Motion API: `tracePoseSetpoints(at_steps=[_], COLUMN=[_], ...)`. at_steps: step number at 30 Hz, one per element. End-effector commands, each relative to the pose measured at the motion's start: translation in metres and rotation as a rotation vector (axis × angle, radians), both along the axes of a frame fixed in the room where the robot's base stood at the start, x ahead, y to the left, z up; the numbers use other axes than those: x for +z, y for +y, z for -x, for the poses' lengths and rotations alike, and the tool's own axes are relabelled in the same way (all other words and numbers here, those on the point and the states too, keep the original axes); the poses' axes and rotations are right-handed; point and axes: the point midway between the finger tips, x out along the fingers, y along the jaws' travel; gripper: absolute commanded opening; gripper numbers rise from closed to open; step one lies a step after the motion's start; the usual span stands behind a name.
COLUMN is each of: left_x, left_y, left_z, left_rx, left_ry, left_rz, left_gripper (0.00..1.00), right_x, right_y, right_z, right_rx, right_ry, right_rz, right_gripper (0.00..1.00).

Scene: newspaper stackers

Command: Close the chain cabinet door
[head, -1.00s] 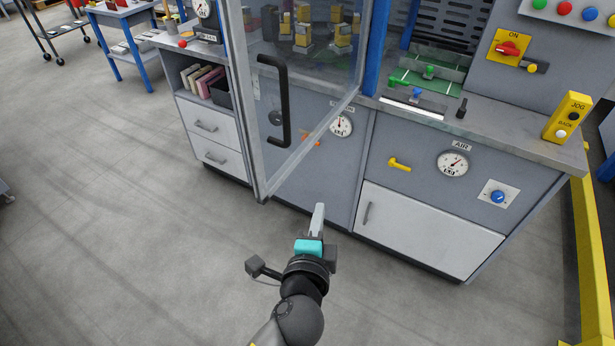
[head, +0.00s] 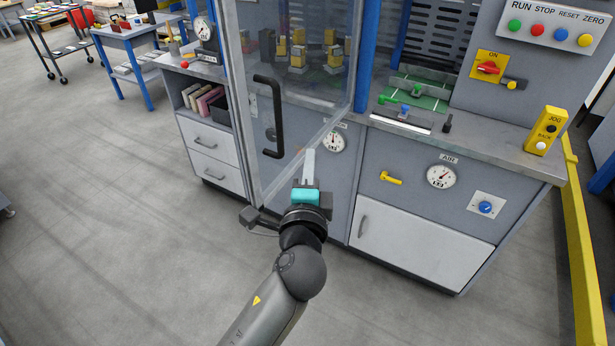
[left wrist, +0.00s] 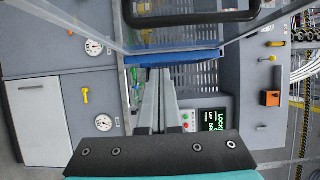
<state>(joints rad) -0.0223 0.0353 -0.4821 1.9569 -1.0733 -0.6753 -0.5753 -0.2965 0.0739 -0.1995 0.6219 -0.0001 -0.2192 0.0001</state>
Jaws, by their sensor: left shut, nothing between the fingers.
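A clear framed door (head: 290,80) with a black bar handle (head: 268,117) stands swung open from the machine, in the head view. Its frame and handle (left wrist: 190,14) also show at the top of the left wrist view. No label shows that names it the chain cabinet door. My left gripper (head: 309,163) is shut and empty, at the lower right of this door in the head view, fingers pointing toward the machine. In the left wrist view the fingers (left wrist: 155,88) point at a blue post (left wrist: 172,58). I cannot tell whether they touch the door. My right gripper is not in view.
Below the AIR gauge (head: 441,176) is a white cabinet door (head: 420,235), shut. A yellow lever (head: 390,178) and a JOG box (head: 544,130) stick out on the right. Drawers (head: 211,146) stand at the left. A yellow rail (head: 580,230) runs at the right.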

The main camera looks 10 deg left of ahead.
Motion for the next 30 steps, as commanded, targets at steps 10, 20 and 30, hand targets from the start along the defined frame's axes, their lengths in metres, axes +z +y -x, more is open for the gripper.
tracePoseSetpoints(at_steps=[10,20,30], left_x=[0.0,-0.001,-0.001], left_y=[0.034,0.041,0.047], left_z=[-0.018,-0.019,-0.02], left_rx=[0.0,0.001,-0.008], left_ry=[0.001,0.002,0.001], left_rz=[-0.002,0.001,-0.002], left_gripper=[0.0,0.0,0.0], right_x=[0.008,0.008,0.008], right_y=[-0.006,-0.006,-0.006], right_z=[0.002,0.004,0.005], right_rx=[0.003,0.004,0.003], right_ry=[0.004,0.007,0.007], right_rz=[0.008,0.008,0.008], right_gripper=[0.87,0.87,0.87])
